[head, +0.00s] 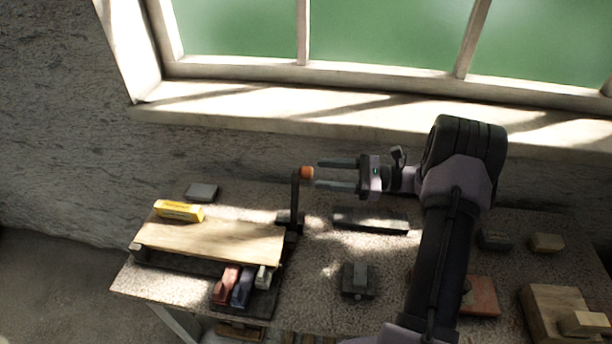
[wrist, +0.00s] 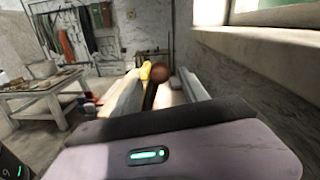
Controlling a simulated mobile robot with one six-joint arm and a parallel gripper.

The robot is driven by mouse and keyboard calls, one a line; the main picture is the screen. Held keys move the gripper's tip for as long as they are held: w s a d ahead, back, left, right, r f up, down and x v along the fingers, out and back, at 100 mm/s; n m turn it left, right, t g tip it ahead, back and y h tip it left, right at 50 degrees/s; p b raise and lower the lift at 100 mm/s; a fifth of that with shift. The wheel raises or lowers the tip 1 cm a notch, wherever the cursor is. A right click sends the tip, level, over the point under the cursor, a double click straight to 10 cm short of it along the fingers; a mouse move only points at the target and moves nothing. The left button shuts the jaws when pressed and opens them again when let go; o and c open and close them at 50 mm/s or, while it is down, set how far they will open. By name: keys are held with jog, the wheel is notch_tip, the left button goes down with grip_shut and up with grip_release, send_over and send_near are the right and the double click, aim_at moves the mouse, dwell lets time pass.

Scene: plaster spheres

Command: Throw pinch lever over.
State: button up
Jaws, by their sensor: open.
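The pinch lever (head: 296,198) stands upright on the bench at the right end of a wooden board, with an orange knob (head: 307,173) on top. My gripper (head: 318,175) is open and level, pointing left, with its fingertips just right of the knob, one finger appearing on each side of it. In the wrist view the knob (wrist: 160,72) shows dark reddish-brown between the fingers (wrist: 152,88), with the dark lever below it. I cannot tell if the fingers touch the knob.
The wooden board (head: 215,240) carries a yellow block (head: 179,211) at its far left. Red, blue and pale blocks lie in front of it. A dark bar (head: 370,221) and a grey block (head: 359,279) stand below my arm. The window sill (head: 280,108) runs behind.

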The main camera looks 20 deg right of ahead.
aim_at(306, 173)
jog(key=b+x, duration=0.1)
jog(key=x, duration=0.4)
jog(key=shift+w+a, duration=0.15)
jog(key=shift+a, duration=0.1)
grip_shut()
dwell(1.1)
